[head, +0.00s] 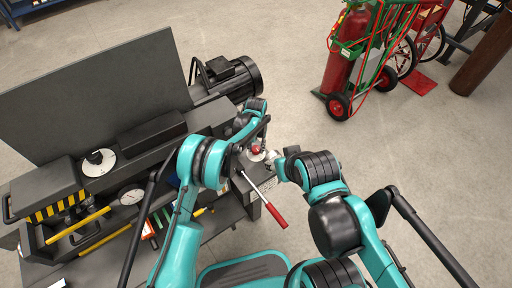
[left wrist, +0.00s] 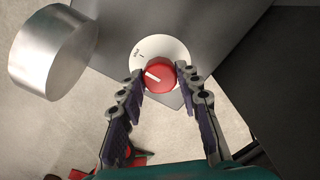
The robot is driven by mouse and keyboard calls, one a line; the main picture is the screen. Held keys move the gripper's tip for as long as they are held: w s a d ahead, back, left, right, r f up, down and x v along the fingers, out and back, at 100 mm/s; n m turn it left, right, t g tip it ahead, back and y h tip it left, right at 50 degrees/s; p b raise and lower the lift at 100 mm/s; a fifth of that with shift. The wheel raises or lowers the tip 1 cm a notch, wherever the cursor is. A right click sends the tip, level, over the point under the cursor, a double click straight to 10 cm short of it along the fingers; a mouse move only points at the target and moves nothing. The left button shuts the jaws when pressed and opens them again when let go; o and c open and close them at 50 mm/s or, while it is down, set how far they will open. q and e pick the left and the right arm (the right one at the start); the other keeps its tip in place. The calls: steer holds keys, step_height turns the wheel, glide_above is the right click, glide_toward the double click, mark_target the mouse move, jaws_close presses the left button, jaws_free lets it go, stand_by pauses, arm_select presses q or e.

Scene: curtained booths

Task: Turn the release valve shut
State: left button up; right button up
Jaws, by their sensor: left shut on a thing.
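The release valve is a red round knob with a white pointer line (left wrist: 159,75), on a white round plate (left wrist: 167,47) with small dark print. In the left wrist view my left gripper (left wrist: 165,80) has its two fingertips at opposite sides of the knob and is shut on it. In the head view the knob (head: 256,150) is a small red spot at the right end of the dark bench. My left gripper (head: 252,138) is over it and partly hidden by its own arm. My right arm reaches in close by, and I cannot make out its gripper.
A lever with a red grip (head: 276,215) sticks out beside the valve. A silver cylinder (left wrist: 50,52) stands near the knob. The bench carries a dial gauge (head: 98,161) and a black motor (head: 228,76). A red gas bottle on a cart (head: 345,60) stands on open floor behind.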

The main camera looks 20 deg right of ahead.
mark_target(256, 148)
stand_by(0.4)
arm_select(q)
steer(key=o, duration=1.2)
steer(key=shift+c, duration=0.2)
steer(key=shift+r, duration=0.1)
step_height(256, 148, up, 12)
